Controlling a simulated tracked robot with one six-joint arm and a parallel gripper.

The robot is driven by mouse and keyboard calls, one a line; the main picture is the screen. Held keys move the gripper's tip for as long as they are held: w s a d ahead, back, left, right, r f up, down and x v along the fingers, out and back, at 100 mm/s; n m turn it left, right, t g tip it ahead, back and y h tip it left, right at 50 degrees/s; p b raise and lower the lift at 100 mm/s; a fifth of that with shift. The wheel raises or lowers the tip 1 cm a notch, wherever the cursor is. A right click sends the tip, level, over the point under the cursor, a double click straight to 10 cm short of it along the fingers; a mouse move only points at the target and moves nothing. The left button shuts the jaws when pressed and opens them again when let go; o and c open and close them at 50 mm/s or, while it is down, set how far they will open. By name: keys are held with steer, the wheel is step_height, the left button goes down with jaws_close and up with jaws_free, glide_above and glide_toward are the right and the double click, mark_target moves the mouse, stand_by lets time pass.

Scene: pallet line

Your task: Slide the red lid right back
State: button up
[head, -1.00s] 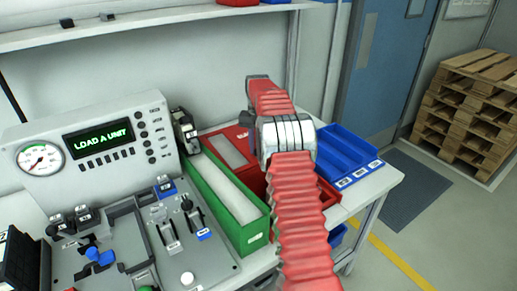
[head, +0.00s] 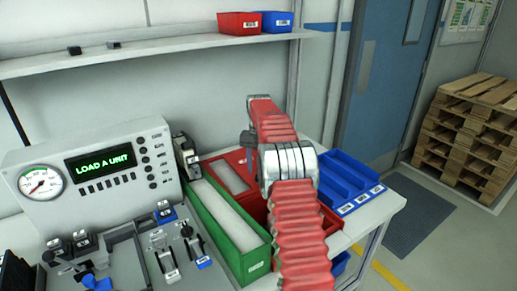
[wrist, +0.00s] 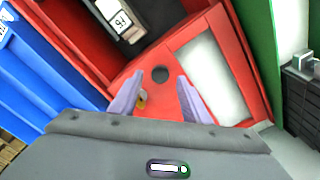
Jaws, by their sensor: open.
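The red lid (head: 227,172), with a pale panel in it, lies on the red box (head: 330,219) behind the arm in the head view. In the wrist view the red lid (wrist: 150,125) has a round dark hole and a white panel on its right. My gripper (wrist: 164,97) is open. Beyond the lid, the box is open and holds a dark part with a white label (wrist: 120,17). My arm hides much of the box in the head view.
A green box (head: 256,260) with a pale top stands left of the red box, and blue bins (head: 345,180) stand right. The control panel (head: 100,165), showing "LOAD A UNIT", is at left. A shelf (head: 150,50) runs above. Pallets (head: 470,130) stand at far right.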

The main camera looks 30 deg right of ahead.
step_height(320, 180, up, 11)
stand_by(0.5)
steer(key=shift+w, duration=0.1)
stand_by(0.5)
steer(key=shift+n, duration=0.8)
steer(key=f, duration=0.4)
steer(key=a+f, duration=0.1)
steer(key=f, duration=0.1)
steer(key=shift+s+f, duration=0.15)
steer(key=shift+s, duration=0.15)
steer(key=s+a+r+n+t, duration=0.2)
steer(key=s+a, duration=0.7)
steer(key=s, duration=0.4)
steer(key=s+a+r+n+t, duration=0.1)
steer(key=s+a+r+n, duration=0.1)
steer(key=s+a, duration=0.7)
steer(key=s+a+r+n+t, duration=0.2)
steer(key=s+a, duration=0.8)
steer(key=s, duration=0.7)
steer(key=shift+s+r+n+t, duration=0.3)
steer(key=shift+r+n, duration=0.2)
steer(key=shift+r, duration=0.7)
